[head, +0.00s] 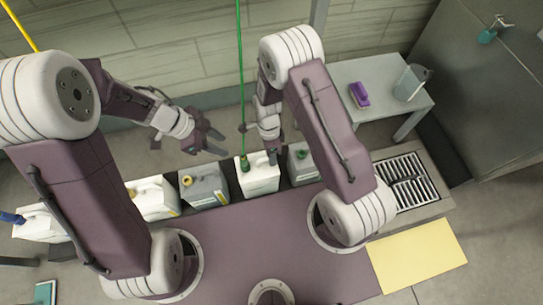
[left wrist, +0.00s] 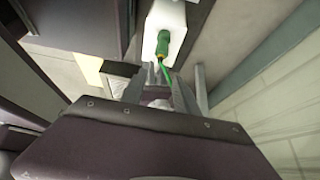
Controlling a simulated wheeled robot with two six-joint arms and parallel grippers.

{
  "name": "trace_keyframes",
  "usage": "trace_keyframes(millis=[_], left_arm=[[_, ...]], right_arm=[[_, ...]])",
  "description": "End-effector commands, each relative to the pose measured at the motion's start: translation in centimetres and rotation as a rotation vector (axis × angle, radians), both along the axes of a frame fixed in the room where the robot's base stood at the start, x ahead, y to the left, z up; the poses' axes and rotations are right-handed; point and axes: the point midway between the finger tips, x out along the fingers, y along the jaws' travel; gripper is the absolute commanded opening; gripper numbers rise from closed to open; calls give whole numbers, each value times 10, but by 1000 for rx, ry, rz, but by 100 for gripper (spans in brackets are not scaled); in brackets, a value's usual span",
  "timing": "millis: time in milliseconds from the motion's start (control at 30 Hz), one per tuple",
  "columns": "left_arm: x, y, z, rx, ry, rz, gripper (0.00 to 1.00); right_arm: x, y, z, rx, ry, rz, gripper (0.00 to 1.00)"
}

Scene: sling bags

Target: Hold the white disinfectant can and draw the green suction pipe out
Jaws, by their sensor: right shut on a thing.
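The white disinfectant can (head: 260,180) stands in the row of cans, with the green suction pipe (head: 240,75) rising from its green cap (head: 244,164) up out of the picture. My right gripper (head: 271,157) is shut on the can at its top right; its fingertips are partly hidden. My left gripper (head: 208,146) is open and empty, to the left of the pipe and apart from it. In the left wrist view the can (left wrist: 166,14) and the pipe's green fitting (left wrist: 164,46) lie beyond the open fingers of my left gripper (left wrist: 175,88).
A grey can (head: 205,190) and white cans (head: 153,200) stand to the left, another grey can (head: 302,165) to the right. A side table (head: 385,75) holds a purple item (head: 359,95) and a grey jug (head: 410,82). A drain grate (head: 405,180) and yellow mat (head: 415,262) lie at right.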

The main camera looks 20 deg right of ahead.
Motion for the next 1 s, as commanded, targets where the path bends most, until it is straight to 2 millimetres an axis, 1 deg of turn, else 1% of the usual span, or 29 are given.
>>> trace_keyframes(millis=[267, 300, 367, 433, 467, 500, 567, 600, 700, 867, 1000], left_arm=[[0, 0, 0, 0, 0, 0, 36], [0, 0, 0, 0, 1, 3, 48], [3, 2, -1, 11, 7, 36, 49], [15, 14, -8, 66, 2, 121, 49], [20, 16, -15, 100, 1, 148, 49], [21, 9, -27, 148, -4, 141, 49], [17, -5, -40, 186, -10, 94, 49], [12, -13, -44, 195, -10, 60, 49], [2, -25, -50, 201, -1, 11, 49], [0, -28, -52, 200, 0, -1, 49], [-1, -32, -65, 199, 4, -1, 49]], right_arm=[[0, 0, 0, 0, 0, 0, 0], [0, 0, 0, 0, 0, 0, 0], [0, 0, 0, 0, 0, 0, 0], [0, 0, 0, 0, 0, 0, 0], [0, 0, 0, 0, 0, 0, 0], [0, 0, 0, 0, 0, 0, 0], [0, 0, 0, 0, 0, 0, 0], [0, 0, 0, 0, 0, 0, 0], [0, 0, 0, 0, 0, 0, 0], [0, 0, 0, 0, 0, 0, 0], [0, 0, 0, 0, 0, 0, 0]])
